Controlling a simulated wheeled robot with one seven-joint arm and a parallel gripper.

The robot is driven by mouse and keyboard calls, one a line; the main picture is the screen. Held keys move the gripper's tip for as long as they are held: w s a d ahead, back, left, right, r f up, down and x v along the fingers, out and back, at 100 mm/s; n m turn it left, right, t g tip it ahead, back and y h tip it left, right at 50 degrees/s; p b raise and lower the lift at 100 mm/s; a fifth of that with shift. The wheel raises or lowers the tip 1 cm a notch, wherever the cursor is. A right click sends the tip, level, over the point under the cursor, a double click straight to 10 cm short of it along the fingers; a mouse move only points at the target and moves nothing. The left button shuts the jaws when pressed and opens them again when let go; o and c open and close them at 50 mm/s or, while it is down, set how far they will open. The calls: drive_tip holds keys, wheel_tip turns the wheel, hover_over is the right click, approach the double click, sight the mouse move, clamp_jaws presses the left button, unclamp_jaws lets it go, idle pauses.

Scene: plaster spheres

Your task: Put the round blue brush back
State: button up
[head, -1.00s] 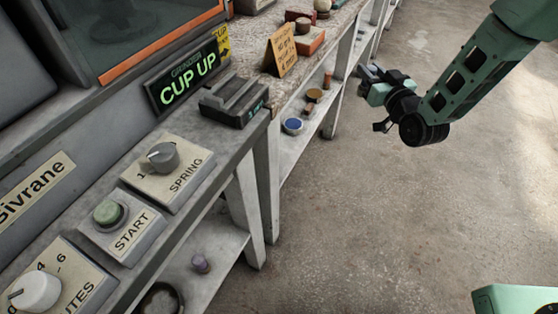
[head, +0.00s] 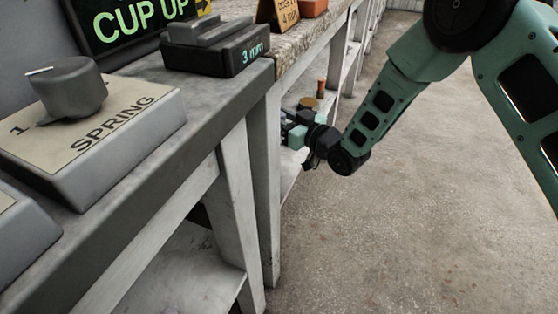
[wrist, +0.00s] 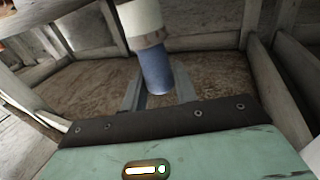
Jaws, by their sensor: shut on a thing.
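My gripper (head: 292,128) is at the lower shelf beside the bench leg in the head view. In the wrist view its two grey fingers (wrist: 160,82) are on either side of a round blue-and-white piece, which looks like the round blue brush (wrist: 157,70). The blue part lies between the fingers, near my palm, and the wider white part reaches beyond them to the top edge. The brush is slightly tilted in that picture. In the head view it is hidden by my gripper. I cannot tell whether it touches the shelf.
On the lower shelf (head: 288,176), a gold-topped round piece (head: 308,103) and a reddish-brown one (head: 321,87) stand just behind my gripper. A bench leg (head: 262,190) is close on the left. The floor (head: 420,220) to the right is clear.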

wheel_tip(320, 180, down, 9)
drive_tip(key=b, duration=0.3)
drive_tip(key=shift+f, duration=0.25)
drive_tip(key=o, duration=0.9)
drive_tip(key=shift+o, duration=0.4)
drive_tip(key=shift+r, duration=0.1)
drive_tip(key=shift+r, duration=0.1)
